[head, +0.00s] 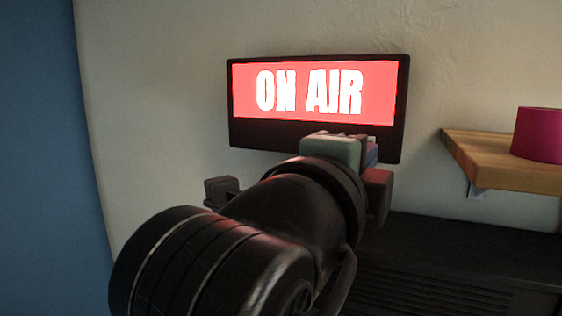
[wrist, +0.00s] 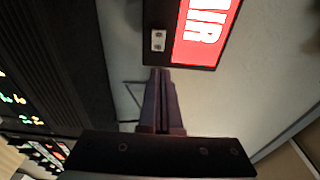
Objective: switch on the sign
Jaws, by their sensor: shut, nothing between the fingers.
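The sign (head: 309,92) hangs on the wall in a black frame, with a red panel lit brightly and white "ON AIR" letters. In the wrist view the sign (wrist: 203,30) shows at the top, turned on its side. A small pale switch plate (wrist: 158,40) with two dark marks sits on its black lower border. My gripper (wrist: 160,72) is shut and empty, its fingertips just short of the switch plate; I cannot tell whether they touch the frame.
A wooden shelf (head: 500,158) with a magenta round object (head: 538,134) is on the right. A black ribbed unit (head: 450,265) stands below the sign. Coloured lights (wrist: 20,105) glow on dark equipment at the left of the wrist view. Bare wall lies left of the sign.

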